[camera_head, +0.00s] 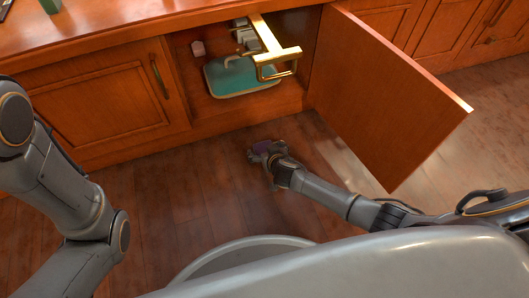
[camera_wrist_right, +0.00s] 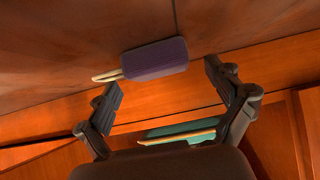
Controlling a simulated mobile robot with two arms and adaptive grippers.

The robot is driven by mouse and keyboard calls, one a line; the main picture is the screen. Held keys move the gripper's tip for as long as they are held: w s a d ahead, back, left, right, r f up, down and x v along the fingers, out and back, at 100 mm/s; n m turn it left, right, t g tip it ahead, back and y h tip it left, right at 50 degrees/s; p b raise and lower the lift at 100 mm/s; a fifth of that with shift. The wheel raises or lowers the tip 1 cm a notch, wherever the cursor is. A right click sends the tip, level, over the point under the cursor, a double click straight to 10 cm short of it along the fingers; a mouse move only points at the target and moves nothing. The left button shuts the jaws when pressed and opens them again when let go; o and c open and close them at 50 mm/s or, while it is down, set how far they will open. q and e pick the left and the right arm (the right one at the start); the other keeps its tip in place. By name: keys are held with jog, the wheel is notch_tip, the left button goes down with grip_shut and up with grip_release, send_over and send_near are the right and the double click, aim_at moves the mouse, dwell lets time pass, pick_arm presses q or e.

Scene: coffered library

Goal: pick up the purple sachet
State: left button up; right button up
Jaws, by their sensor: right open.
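The purple sachet (camera_head: 263,146) lies on the wooden floor in front of the open cabinet. In the right wrist view the sachet (camera_wrist_right: 155,58) is a small purple block with a pale, cream-coloured strip (camera_wrist_right: 107,76) at its left end. My right gripper (camera_wrist_right: 162,78) is open, with its two fingers spread to either side and the sachet just ahead of the gap between the fingertips. I see no finger closed on it. In the head view my right gripper partly hides the sachet. My left arm shows at the left, but its gripper is out of view.
The cabinet door (camera_head: 385,95) stands open to the right. Inside the cabinet are a teal tray (camera_head: 226,81), a small pink item (camera_head: 198,48) and a pulled-out frame (camera_head: 278,55) with grey items beside it. Floor (camera_head: 190,190) left of the sachet is clear.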

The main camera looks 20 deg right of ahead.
jog(key=shift+b+x, duration=0.4)
jog(key=shift+x, duration=0.65)
jog(key=c, duration=1.3)
jog(key=shift+s, duration=0.1)
